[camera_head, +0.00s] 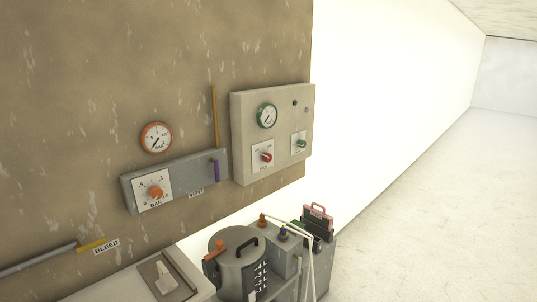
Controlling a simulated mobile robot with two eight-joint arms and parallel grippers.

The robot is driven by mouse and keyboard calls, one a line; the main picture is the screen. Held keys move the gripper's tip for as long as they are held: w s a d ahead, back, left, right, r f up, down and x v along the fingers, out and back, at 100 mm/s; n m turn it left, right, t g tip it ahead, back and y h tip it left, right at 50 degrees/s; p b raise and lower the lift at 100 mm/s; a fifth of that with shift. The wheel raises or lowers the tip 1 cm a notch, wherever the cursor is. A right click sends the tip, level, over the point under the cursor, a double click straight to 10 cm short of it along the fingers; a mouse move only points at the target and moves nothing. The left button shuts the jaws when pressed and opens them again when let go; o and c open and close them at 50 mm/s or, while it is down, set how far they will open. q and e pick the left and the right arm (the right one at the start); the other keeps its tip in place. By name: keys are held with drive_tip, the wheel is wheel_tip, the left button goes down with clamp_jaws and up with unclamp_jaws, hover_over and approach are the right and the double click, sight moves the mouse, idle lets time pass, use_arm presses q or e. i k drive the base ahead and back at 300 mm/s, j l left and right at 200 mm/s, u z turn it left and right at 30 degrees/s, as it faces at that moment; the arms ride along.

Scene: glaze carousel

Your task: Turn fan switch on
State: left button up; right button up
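A pale control panel (240,136) is mounted on the brown wall, right of the picture's middle. It carries a red rotary switch (266,157) on a white plate and a green rotary switch (301,143) on a second white plate to its right. The lettering on both plates is too small to read surely, so I cannot tell for certain which is the fan switch or its set position. A green-rimmed gauge (267,116) sits above the red switch. Neither of my grippers shows in the head view, and nothing touches the switches.
Left of the panel are a grey box (186,180) with an orange knob (155,192), and an orange-rimmed gauge (157,137). A lidded grey pot (238,272) and a pink-handled black case (318,225) stand below the panel. Open floor (430,220) lies to the right.

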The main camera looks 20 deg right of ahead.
sight(266, 157)
drive_tip(key=i+l, duration=0.2)
drive_tip(key=l, duration=0.15)
drive_tip(key=i+l, duration=0.15)
drive_tip(key=l, duration=0.2)
drive_tip(key=i+l+u, duration=0.1)
drive_tip(key=l, duration=0.25)
drive_tip(key=i, duration=0.1)
